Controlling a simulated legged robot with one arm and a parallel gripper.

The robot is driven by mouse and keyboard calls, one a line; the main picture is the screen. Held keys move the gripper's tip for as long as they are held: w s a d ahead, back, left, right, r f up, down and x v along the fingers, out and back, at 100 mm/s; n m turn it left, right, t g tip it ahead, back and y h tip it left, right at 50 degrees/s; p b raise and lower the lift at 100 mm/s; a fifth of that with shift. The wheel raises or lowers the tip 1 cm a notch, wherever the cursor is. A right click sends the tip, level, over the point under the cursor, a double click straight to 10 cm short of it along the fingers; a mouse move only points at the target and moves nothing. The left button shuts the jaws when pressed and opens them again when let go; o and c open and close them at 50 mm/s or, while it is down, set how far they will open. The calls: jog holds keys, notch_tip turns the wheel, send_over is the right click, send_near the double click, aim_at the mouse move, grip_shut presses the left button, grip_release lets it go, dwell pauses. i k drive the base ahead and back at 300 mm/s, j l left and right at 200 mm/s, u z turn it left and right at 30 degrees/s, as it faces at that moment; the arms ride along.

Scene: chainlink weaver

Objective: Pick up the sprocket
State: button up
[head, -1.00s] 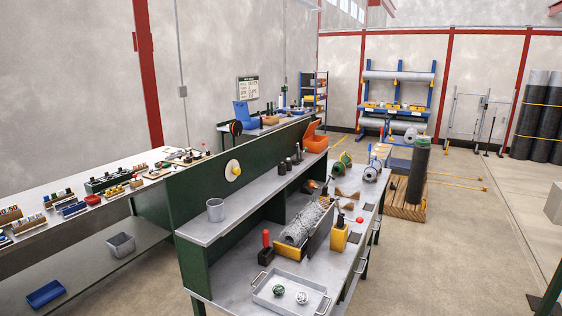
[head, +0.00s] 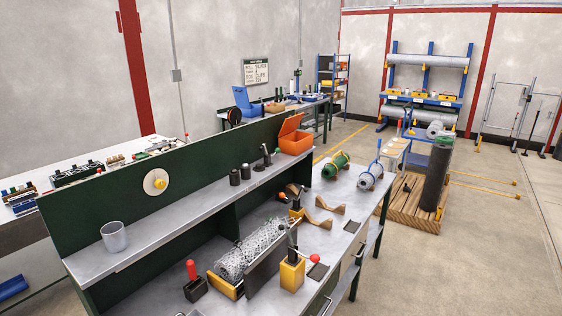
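I cannot pick out a sprocket for certain. A pale round disc with a yellow hub (head: 155,182) is on the workbench's dark green back panel; I cannot tell whether it is toothed. A roll of wire mesh (head: 250,253) lies in a yellow-ended holder on the worktop. A green cylindrical part (head: 336,164) and a grey one with green and blue (head: 370,175) rest at the bench's far end. My gripper is not in view.
A clear cup (head: 114,238) stands on the bench shelf (head: 185,225). An open orange box (head: 294,135) is at its far end. A dark roll (head: 437,178) stands on a wooden pallet (head: 405,208) to the right. The floor (head: 440,270) at lower right is clear.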

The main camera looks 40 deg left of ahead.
aim_at(259, 167)
jog(key=i+u, duration=0.2)
jog(key=i, duration=0.7)
jog(key=i+l+u, duration=0.15)
jog(key=i, duration=0.75)
jog(key=i+u, duration=0.35)
jog(key=u, duration=0.15)
jog(key=i+l+u, duration=0.1)
jog(key=i+u, duration=0.25)
jog(key=u, duration=0.15)
jog(key=i+l+u, duration=0.25)
jog(key=u, duration=0.25)
jog(key=i+u, duration=0.15)
jog(key=u, duration=0.35)
jog(key=i+l+u, duration=0.1)
jog(key=u, duration=0.4)
jog(key=i+l+u, duration=0.1)
jog(key=u, duration=0.4)
jog(key=i+l+u, duration=0.1)
jog(key=l+u, duration=0.2)
jog(key=u, duration=0.15)
jog(key=i+l+u, duration=0.1)
jog(key=u, duration=0.25)
jog(key=i+l+u, duration=0.1)
jog(key=l+u, duration=0.2)
